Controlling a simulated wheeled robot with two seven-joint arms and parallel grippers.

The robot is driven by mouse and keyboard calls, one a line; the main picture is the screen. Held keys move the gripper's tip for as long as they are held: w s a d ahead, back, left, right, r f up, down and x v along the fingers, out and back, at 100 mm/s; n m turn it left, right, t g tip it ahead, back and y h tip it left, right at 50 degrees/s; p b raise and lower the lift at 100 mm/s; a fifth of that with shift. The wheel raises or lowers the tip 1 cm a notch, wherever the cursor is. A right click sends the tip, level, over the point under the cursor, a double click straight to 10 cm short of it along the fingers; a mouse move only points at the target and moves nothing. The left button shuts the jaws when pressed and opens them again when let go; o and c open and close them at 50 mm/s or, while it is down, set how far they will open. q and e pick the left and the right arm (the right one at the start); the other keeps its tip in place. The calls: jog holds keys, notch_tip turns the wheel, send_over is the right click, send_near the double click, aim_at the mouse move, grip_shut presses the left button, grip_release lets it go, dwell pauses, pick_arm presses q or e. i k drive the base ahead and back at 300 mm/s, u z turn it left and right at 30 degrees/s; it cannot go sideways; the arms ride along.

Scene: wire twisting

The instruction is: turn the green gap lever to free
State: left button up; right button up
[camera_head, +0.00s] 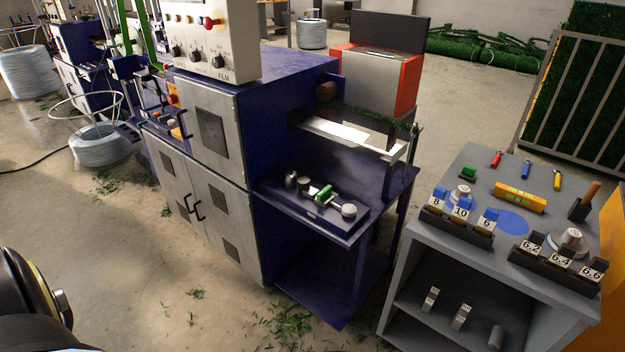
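A green lever (323,193) lies on a small dark fixture (333,219) on the purple side shelf of the machine. It slants toward the back right and is small in view, so I cannot read its setting. Silver round knobs (349,211) stand beside it on the fixture. Neither of my grippers shows. A dark rounded part with a yellow edge at the lower left looks like part of my own body.
The purple machine (262,220) has grey doors and a control panel (212,40) with a red knob. A grey bench (405,270) at right holds numbered blocks, coloured tools and a small green block (468,173). Bare floor with green clippings lies in front.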

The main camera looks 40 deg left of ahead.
aim_at(323, 194)
jog(key=u, duration=0.9)
jog(key=i, duration=1.2)
jog(key=u, duration=0.65)
jog(key=i, duration=0.35)
jog(key=u, duration=0.05)
